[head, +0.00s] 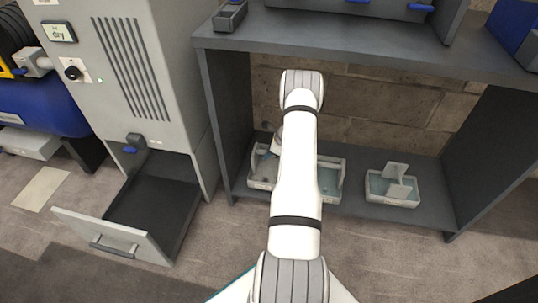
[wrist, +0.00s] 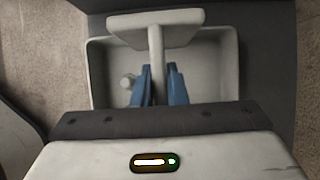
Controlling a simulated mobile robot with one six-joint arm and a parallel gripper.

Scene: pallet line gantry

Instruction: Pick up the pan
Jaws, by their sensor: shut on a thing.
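The pan (wrist: 98,75) is a pale, shallow, rectangular tray with a T-shaped handle (wrist: 155,24) standing up in it. My gripper (wrist: 160,72) has blue fingers closed on the upright stem of this handle in the wrist view. A small round knob shows inside the pan, left of the fingers. In the head view the pan (head: 331,183) sits on the lower shelf, partly hidden behind my arm, and my gripper is mostly hidden there. I cannot tell whether the pan is lifted.
A second pale tray (head: 392,190) with an upright plate stands to the right on the lower shelf (head: 350,215). The dark shelf unit's top board (head: 350,45) and side walls enclose the space. A grey cabinet (head: 125,70) with an open drawer (head: 150,215) stands left.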

